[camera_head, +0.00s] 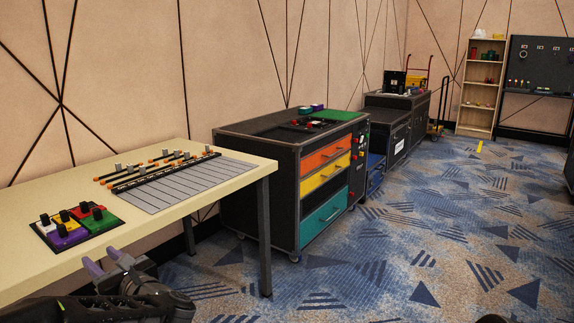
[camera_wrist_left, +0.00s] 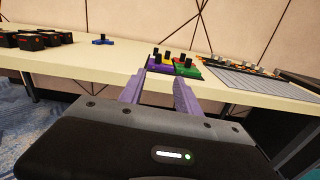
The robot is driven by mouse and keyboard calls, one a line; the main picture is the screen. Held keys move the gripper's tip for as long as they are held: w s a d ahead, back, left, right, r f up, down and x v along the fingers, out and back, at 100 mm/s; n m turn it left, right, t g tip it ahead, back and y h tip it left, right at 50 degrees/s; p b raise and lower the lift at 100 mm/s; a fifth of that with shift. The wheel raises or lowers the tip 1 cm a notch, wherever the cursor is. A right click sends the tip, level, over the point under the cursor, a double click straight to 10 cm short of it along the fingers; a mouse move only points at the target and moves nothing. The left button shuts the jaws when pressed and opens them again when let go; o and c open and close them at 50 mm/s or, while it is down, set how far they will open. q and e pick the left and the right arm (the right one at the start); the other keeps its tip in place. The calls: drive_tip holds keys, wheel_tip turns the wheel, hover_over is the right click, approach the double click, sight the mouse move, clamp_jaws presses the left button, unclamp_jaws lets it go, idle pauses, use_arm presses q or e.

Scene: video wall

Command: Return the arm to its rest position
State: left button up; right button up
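My left gripper (camera_head: 108,262) is low at the left in the head view, just off the front edge of the pale table (camera_head: 215,188). In the left wrist view its two purple fingers (camera_wrist_left: 158,90) stand apart with nothing between them. Beyond the fingers, on the table, sits a block of coloured squares with black knobs (camera_wrist_left: 178,64), also seen in the head view (camera_head: 77,224). The gripper is apart from it. My right gripper is in neither view.
A grey panel with sliders (camera_head: 185,180) lies on the table. Several black blocks (camera_wrist_left: 30,40) and a blue piece (camera_wrist_left: 102,40) show in the wrist view. A black cabinet with coloured drawers (camera_head: 285,180) stands beyond the table. Patterned carpet (camera_head: 430,250) at the right is open.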

use_arm(q)
drive_tip(key=w+d+f+m+t+h, duration=0.4)
drive_tip(key=w+d+f+m+h, duration=0.3)
drive_tip(key=m, duration=1)
drive_tip(key=s+d+f+m+g+h, duration=0.1)
drive_tip(key=s+d+f+m+h, duration=0.15)
drive_tip(key=d+f+m, duration=0.55)
drive_tip(key=s+d+f+m+g+h, duration=0.1)
drive_tip(key=d+f+m+h, duration=0.4)
drive_tip(key=f, duration=0.4)
drive_tip(key=s+d+f+m+g+h, duration=0.1)
drive_tip(key=s+d+f+m+g, duration=0.2)
drive_tip(key=s+f+m, duration=0.4)
drive_tip(key=s+d+f+m+g+h, duration=0.25)
drive_tip(key=s+f+m, duration=0.2)
drive_tip(key=f, duration=0.35)
drive_tip(key=s+d+f+m+g, duration=0.1)
drive_tip(key=s+d+f+g, duration=0.1)
drive_tip(key=s+f, duration=0.35)
drive_tip(key=s+d+f+m+g, duration=0.1)
drive_tip(key=s+f+g, duration=0.1)
drive_tip(key=s, duration=0.6)
drive_tip(key=s+d+f+m+g, duration=0.1)
drive_tip(key=s+d+f+g, duration=0.15)
drive_tip(key=s, duration=0.45)
wheel_tip(320, 180, up, 27)
drive_tip(key=s+h+p, duration=0.1)
drive_tip(key=p, duration=2.6)
drive_tip(key=shift+d+p, duration=0.2)
drive_tip(key=shift+p, duration=0.15)
